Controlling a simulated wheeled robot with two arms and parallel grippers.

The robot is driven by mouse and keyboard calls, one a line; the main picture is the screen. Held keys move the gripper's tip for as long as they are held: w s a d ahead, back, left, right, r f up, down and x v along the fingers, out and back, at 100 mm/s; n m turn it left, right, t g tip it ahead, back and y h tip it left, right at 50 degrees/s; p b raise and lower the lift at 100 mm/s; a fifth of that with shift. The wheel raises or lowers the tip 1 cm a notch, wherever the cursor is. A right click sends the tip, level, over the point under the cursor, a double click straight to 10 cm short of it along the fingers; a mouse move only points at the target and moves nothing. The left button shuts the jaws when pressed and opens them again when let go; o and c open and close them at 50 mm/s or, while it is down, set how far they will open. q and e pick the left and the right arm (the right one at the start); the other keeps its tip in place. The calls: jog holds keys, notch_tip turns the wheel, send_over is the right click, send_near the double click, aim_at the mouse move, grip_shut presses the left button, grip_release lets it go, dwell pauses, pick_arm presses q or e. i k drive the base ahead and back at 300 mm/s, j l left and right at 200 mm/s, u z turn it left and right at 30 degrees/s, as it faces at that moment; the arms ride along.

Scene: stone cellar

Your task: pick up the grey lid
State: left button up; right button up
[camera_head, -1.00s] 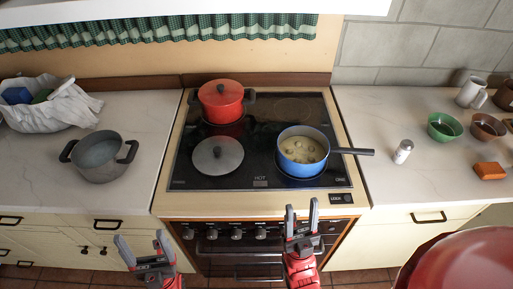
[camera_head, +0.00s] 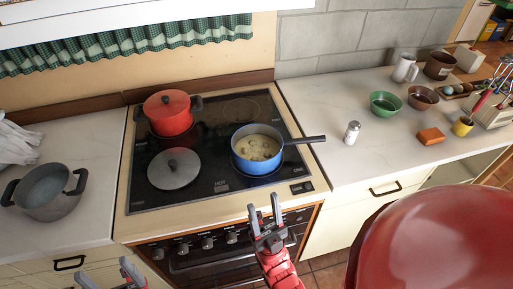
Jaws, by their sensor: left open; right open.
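The grey lid (camera_head: 174,170) is round with a dark knob on top. It lies flat on the front left of the black stovetop (camera_head: 211,192). My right gripper (camera_head: 264,211) is open and empty in front of the stove's front edge, to the right of the lid and lower in the picture. My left gripper (camera_head: 106,272) is open and empty at the bottom edge of the picture, partly cut off, in front of the counter and well short of the lid.
A red lidded pot (camera_head: 168,115) stands behind the lid. A blue pan (camera_head: 257,150) with food stands to its right, handle pointing right. A grey pot (camera_head: 47,192) stands on the left counter. The right counter holds a green bowl (camera_head: 384,103), a shaker (camera_head: 352,132) and an orange block (camera_head: 431,136).

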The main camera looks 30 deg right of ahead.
aim_at(173, 169)
jog(key=l+z, duration=0.25)
jog(key=l, duration=1.5)
jog(key=i, duration=0.05)
